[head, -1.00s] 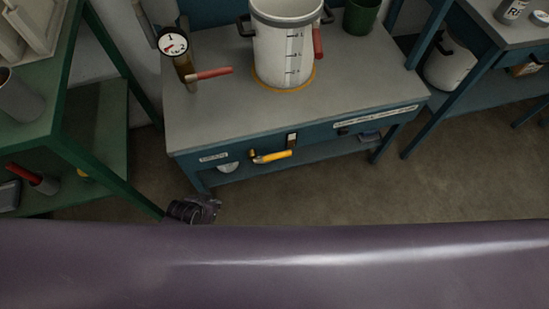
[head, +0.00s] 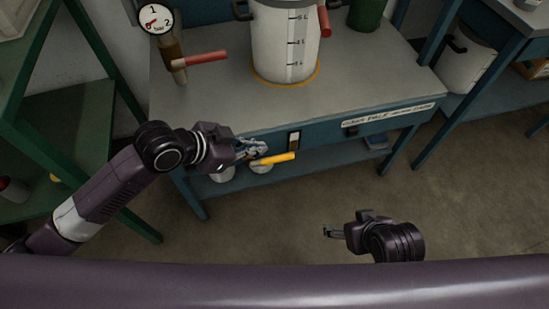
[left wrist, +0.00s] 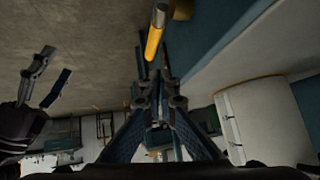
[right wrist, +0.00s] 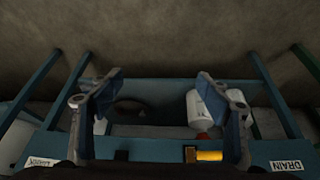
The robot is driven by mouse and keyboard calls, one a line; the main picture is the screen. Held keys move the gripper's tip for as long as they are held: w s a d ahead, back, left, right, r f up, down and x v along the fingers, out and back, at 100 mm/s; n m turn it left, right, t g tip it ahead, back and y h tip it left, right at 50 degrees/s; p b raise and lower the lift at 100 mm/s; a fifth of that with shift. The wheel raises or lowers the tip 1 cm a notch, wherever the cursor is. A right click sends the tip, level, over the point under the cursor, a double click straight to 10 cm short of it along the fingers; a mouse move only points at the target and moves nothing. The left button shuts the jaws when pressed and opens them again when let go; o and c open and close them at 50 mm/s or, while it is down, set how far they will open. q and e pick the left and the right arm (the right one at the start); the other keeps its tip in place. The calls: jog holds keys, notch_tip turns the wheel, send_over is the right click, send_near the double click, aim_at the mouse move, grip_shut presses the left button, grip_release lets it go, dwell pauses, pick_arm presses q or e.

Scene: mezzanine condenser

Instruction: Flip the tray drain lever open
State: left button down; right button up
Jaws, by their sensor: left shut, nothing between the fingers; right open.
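The drain lever has a yellow handle (head: 277,158) and sits on the blue front of the bench, pointing right and roughly level. My left gripper (head: 262,150) is shut and empty, its fingertips at the lever's left end; I cannot tell whether they touch. In the left wrist view the yellow handle (left wrist: 154,38) lies just beyond the shut fingertips (left wrist: 158,80). My right gripper (head: 329,231) is open and empty, out in front of the bench, low and to the right. The right wrist view shows the yellow handle (right wrist: 209,155) near the DRAIN label (right wrist: 287,165).
A white graduated pot (head: 285,40) with a red handle stands on the bench top (head: 215,100). A gauge (head: 156,19) and a red lever (head: 205,57) are at its left. White containers (head: 222,174) sit on the lower shelf. A green rack (head: 75,130) stands left. Floor at right is clear.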

aim_at(285, 156)
pick_arm(q)
jog(key=shift+s+a+r+m+g+h+b, duration=0.1)
jog(key=shift+s+a+r+m+g+b, duration=0.2)
jog(key=shift+r+m, duration=0.4)
jog(key=shift+s+a+r+m+g+h+b, duration=0.1)
jog(key=shift+s+a+r+m+g+b, duration=0.2)
jog(key=shift+r, duration=0.55)
jog(key=shift+s+a+r+m+g+h+b, duration=0.1)
jog(key=shift+s+a+r+m+g+b, duration=0.2)
jog(key=shift+r+m, duration=0.4)
pick_arm(e)
jog(key=shift+w+a+r+t, duration=0.1)
jog(key=shift+w+r+t, duration=0.15)
jog(key=shift+r, duration=0.7)
jog(key=shift+w+a+r+t, duration=0.15)
jog(key=shift+r+t, duration=0.1)
jog(key=shift+r, duration=0.65)
jog(key=shift+d, duration=0.1)
